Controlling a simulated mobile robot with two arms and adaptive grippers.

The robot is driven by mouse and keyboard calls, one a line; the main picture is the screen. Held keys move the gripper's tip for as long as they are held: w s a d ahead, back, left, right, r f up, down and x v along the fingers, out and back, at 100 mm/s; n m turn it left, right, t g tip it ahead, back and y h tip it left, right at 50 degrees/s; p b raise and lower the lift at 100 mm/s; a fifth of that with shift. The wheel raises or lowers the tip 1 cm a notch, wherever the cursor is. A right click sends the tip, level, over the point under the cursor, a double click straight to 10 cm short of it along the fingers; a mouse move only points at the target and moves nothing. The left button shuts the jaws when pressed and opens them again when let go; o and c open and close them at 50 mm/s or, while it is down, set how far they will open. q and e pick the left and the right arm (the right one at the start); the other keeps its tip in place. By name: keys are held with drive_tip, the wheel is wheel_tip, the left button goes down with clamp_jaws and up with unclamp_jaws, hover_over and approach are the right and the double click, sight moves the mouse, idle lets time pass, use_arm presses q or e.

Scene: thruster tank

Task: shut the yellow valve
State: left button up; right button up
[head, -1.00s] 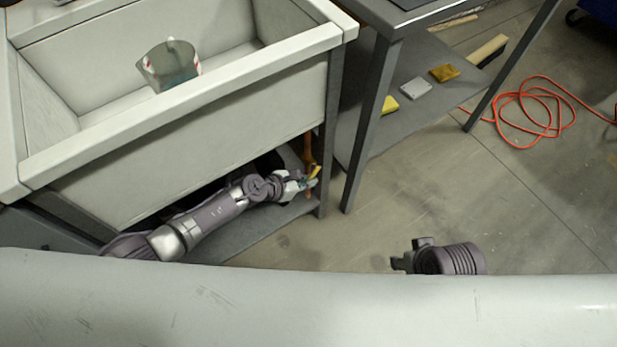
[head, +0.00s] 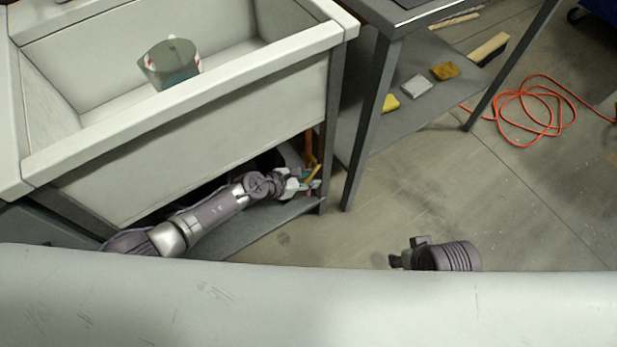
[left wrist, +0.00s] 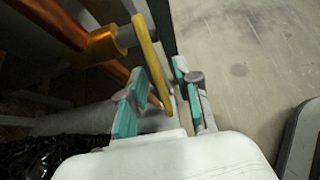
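The yellow valve handle (left wrist: 150,58) is a flat bar on a grey stem. The stem comes out of an orange-copper pipe fitting (left wrist: 103,46). In the head view the handle (head: 314,174) shows small beside the copper pipe (head: 309,147), under the basin's right corner. My left gripper (left wrist: 160,98) is open, with teal pads on its fingers. The handle's near end lies between the fingers, with a gap on the right side; contact on the left side is unclear. My right gripper (head: 404,256) is partly seen above the pale foreground surface; its fingers are unclear.
The pale basin (head: 190,135) holds a clear container (head: 172,66). A basin leg (head: 332,120) stands right beside the valve. A grey table (head: 368,135) with sponges on its lower shelf is to the right. An orange cable (head: 522,115) lies on open floor.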

use_arm(q)
drive_tip(key=shift+a+r, duration=0.1)
drive_tip(key=shift+s+a+r, duration=0.15)
drive_tip(key=shift+s+a, duration=0.05)
drive_tip(key=s+a, duration=0.7)
drive_tip(key=a, duration=0.3)
drive_tip(key=shift+s+r, duration=0.1)
